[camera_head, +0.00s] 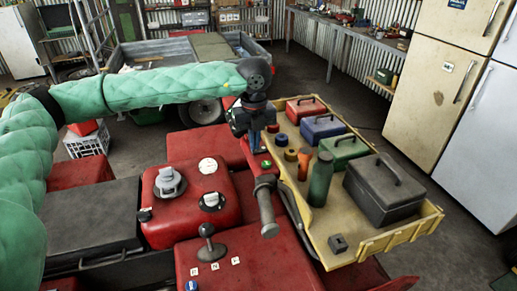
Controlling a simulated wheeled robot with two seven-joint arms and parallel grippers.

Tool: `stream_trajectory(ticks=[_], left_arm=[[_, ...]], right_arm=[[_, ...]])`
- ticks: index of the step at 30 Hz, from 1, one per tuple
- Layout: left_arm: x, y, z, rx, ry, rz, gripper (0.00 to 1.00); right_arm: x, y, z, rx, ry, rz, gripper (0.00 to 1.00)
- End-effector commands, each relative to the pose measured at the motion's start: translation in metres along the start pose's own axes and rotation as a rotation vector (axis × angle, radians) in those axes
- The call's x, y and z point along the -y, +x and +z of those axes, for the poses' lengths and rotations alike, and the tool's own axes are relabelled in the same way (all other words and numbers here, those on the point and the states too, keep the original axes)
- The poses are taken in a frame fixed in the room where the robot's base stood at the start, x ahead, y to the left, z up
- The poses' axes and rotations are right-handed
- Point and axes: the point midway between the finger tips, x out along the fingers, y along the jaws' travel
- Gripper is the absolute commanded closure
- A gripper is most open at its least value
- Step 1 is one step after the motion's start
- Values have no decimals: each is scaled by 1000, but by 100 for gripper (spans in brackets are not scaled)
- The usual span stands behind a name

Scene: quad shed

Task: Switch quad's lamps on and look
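The red quad (240,260) fills the lower middle of the head view, seen from above. Its handlebar (267,205) ends in a grey grip, with a small green button (266,164) near its inner end. A round white dial (208,165) and a small knob with a pale top (211,201) are on the red bodywork. My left gripper (256,143) points down just above the inner end of the handlebar, close to the green button. I cannot tell whether it touches, or whether its fingers are open. The quad's lamps are not visible. My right gripper is out of view.
A yellow tray (375,245) to the right holds toolboxes, a green bottle (321,180) and cans. A grey-capped filler (170,182) and a black-knobbed lever (207,232) rise from the quad. A trailer (150,50) stands behind; fridges (430,85) stand at right.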

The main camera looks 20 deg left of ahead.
Motion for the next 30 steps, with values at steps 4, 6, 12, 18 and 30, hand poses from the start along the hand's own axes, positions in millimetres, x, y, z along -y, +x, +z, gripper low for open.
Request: stream_trajectory(ticks=[4, 6, 12, 18, 30], left_arm=[[0, 2, 0, 0, 0, 0, 100], [0, 1, 0, 0, 0, 0, 100], [0, -10, 0, 1, 0, -1, 100], [0, -22, 0, 1, 0, -1, 100], [0, -48, 0, 1, 0, -1, 100]], right_arm=[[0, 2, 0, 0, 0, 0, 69], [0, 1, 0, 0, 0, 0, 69], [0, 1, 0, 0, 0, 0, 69], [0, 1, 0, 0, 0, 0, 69], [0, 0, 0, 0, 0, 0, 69]])
